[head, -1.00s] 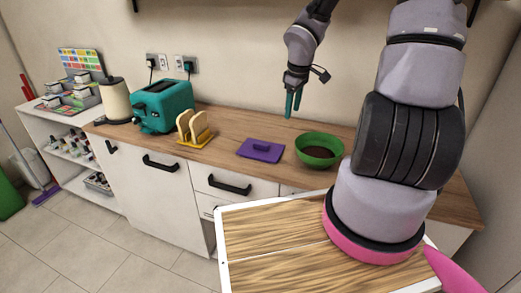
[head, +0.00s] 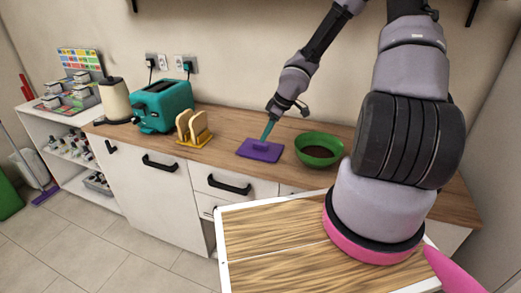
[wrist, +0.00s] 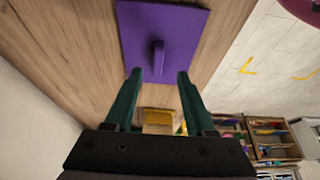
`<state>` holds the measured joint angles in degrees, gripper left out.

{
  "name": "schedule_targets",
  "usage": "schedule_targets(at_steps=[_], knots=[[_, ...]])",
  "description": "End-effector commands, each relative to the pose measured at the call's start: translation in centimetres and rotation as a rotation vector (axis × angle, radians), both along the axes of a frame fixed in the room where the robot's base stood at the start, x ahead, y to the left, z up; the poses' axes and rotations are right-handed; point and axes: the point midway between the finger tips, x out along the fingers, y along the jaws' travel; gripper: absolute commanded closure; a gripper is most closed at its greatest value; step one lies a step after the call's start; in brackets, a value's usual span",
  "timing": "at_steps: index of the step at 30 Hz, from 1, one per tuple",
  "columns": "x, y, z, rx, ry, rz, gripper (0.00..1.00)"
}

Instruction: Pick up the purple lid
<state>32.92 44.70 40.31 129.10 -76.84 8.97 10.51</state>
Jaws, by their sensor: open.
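The purple lid (head: 258,151) lies flat on the wooden counter, between the toast rack and the green bowl. It is a square plate with a raised handle bar in its middle. In the wrist view the lid (wrist: 180,32) is at the top, and its handle (wrist: 158,58) points down between the fingers. My gripper (head: 267,132) is over the lid, with its teal fingers close to the handle. The wrist view shows my gripper (wrist: 157,75) open, one finger on each side of the handle's line. I cannot tell whether the fingers touch the lid.
A green bowl (head: 330,142) with dark contents stands just right of the lid. A yellow rack with toast (head: 193,130) and a teal toaster (head: 162,105) stand to the left. The wooden counter (head: 228,121) behind the lid is clear.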

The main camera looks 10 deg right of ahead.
Motion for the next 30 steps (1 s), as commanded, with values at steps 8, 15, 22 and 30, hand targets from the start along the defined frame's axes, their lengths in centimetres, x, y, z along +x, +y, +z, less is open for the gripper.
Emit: schedule_targets(at_steps=[8,15,22,30], knots=[[0.4,0.5,-1.2,-0.001,0.000,0.003,0.45],[0.8,0.9,-2.8,-0.003,0.001,0.003,0.45],[1.2,1.5,-4.3,0.000,0.006,0.002,0.45],[1.5,1.6,-5.1,-0.001,0.001,-0.001,0.45]])
